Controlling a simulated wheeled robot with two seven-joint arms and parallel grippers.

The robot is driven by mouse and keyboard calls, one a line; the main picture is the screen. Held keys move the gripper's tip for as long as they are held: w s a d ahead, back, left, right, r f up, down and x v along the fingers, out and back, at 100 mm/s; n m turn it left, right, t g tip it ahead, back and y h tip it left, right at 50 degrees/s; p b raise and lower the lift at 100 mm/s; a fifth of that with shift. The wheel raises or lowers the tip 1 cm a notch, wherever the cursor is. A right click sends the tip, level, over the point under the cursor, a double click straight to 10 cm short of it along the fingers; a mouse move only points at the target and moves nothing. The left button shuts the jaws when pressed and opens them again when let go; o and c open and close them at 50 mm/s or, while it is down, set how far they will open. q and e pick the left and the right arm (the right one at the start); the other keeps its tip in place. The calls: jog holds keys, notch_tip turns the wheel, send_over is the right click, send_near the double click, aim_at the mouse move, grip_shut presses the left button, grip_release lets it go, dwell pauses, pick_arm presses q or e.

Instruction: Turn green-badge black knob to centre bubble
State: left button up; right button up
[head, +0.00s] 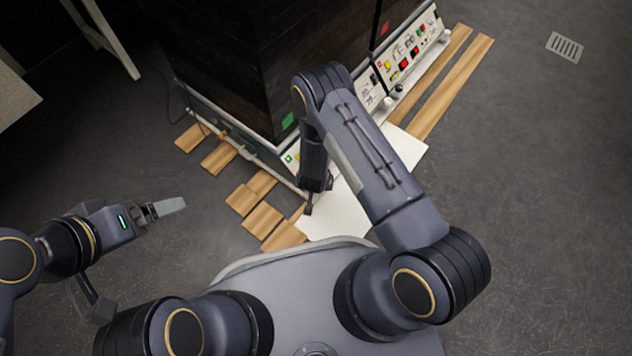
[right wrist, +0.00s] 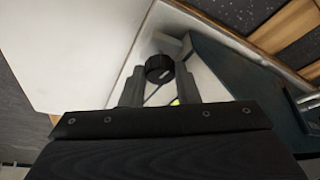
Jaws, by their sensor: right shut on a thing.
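The black knob (right wrist: 159,68) is a short round cylinder in the right wrist view, between the fingertips of my right gripper (right wrist: 158,82). The gripper is shut on it. In the head view my right gripper (head: 309,205) points down beside the near corner of the dark cabinet (head: 240,70), and the knob is hidden there. A green badge (head: 288,120) shows low on that corner. A small yellow-green spot (right wrist: 175,102) shows behind the fingers; I cannot make out a bubble. My left gripper (head: 165,208) is empty over the floor at left; its opening is unclear.
A white sheet (head: 405,147) lies on the floor under my right arm. Wooden planks (head: 455,85) lie along the cabinet's right side, and short boards (head: 262,219) lie near its left. A control panel (head: 410,50) runs along the right face.

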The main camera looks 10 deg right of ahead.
dwell(0.3)
jog(key=o, duration=0.7)
